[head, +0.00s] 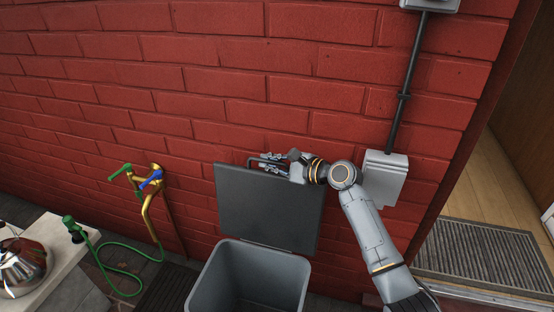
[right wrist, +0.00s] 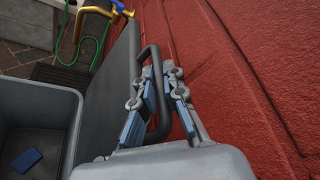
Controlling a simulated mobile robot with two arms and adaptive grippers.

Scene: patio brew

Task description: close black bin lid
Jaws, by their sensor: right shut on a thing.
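The black bin (head: 250,278) stands against the brick wall, its mouth open toward me. Its dark lid (head: 262,208) is raised upright behind it, close to the wall. A bar handle is at the lid's top edge; in the right wrist view this handle (right wrist: 154,75) passes between my right gripper's fingers. My right gripper (head: 270,161) is at the lid's top edge and is shut on the handle; in the right wrist view its fingers (right wrist: 155,105) lie either side of the bar. A small blue item (right wrist: 27,160) lies inside the bin. My left gripper is not in view.
A brass tap (head: 151,190) with green and blue handles is on the wall left of the lid. A green hose (head: 112,277) curls below it. A kettle (head: 20,268) stands on a pale counter (head: 62,250) at lower left. A grey box (head: 386,177) is on the wall behind my right arm.

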